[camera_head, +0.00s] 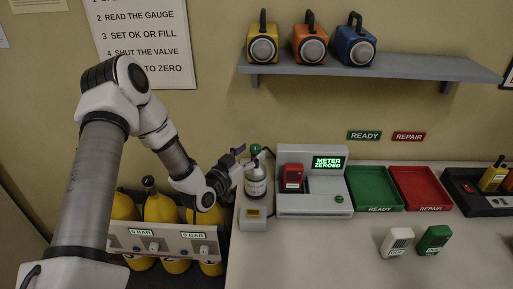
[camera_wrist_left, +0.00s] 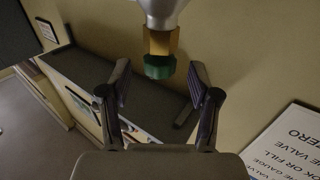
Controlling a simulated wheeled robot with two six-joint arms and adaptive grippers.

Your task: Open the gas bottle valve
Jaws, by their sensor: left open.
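The gas bottle (camera_head: 256,187) is a small pale cylinder with a label, upright on a stand at the left end of the counter. Its green valve knob (camera_head: 255,149) is on top. In the left wrist view the knob (camera_wrist_left: 160,68) appears beyond a brass collar (camera_wrist_left: 161,43), with the pale bottle (camera_wrist_left: 163,10) at the top edge. My left gripper (camera_head: 246,162) is at the bottle's upper left, just by the valve. Its fingers are spread, one on each side of the knob in the wrist view (camera_wrist_left: 159,75); no contact shows. My right gripper is out of view.
Right of the bottle stands a grey meter unit (camera_head: 313,210) reading "METER ZEROED", with a red device (camera_head: 293,177) in it. Green (camera_head: 375,205) and red (camera_head: 421,206) trays follow. Yellow cylinders (camera_head: 160,208) stand below left. A shelf (camera_head: 370,67) hangs above.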

